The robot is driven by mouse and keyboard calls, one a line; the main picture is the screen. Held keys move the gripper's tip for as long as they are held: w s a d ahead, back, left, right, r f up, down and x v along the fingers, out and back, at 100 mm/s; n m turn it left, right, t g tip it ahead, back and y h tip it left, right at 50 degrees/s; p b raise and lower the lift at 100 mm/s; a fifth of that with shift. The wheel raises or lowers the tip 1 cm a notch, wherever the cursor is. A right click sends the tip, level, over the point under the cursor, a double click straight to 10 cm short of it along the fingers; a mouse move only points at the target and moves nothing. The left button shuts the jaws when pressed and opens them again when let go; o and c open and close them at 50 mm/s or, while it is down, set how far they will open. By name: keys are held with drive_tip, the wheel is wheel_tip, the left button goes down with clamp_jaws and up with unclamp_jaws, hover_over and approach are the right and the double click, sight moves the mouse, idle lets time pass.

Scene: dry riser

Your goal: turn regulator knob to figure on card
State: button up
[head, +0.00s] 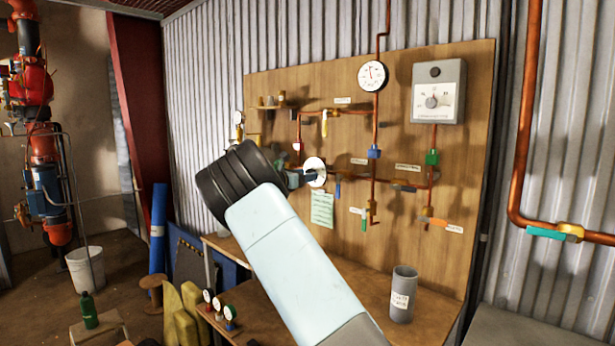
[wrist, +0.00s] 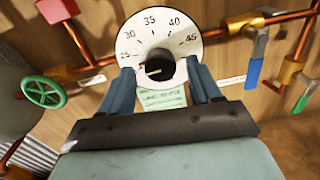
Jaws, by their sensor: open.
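The regulator's round white dial (wrist: 160,28) fills the upper middle of the wrist view, with figures from 25 to 45 around it. Its dark knob (wrist: 160,66) sits at the centre; a small mark shows on it, but its exact reading is unclear. My gripper (wrist: 160,74) is open, one blue-grey finger on each side of the knob. I cannot tell whether either finger touches it. In the head view, my gripper (head: 298,178) is at the dial (head: 316,166). A pale green card (head: 322,210) hangs just below; its writing is too small to read.
Copper pipes with coloured valves run across the wooden board (head: 440,70) around the dial. A green handwheel (wrist: 43,92) is left and a blue lever (wrist: 254,72) right in the wrist view. A grey cup (head: 402,295) stands on the bench below.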

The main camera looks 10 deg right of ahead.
drive_tip(key=shift+x, duration=0.8)
drive_tip(key=c, duration=1)
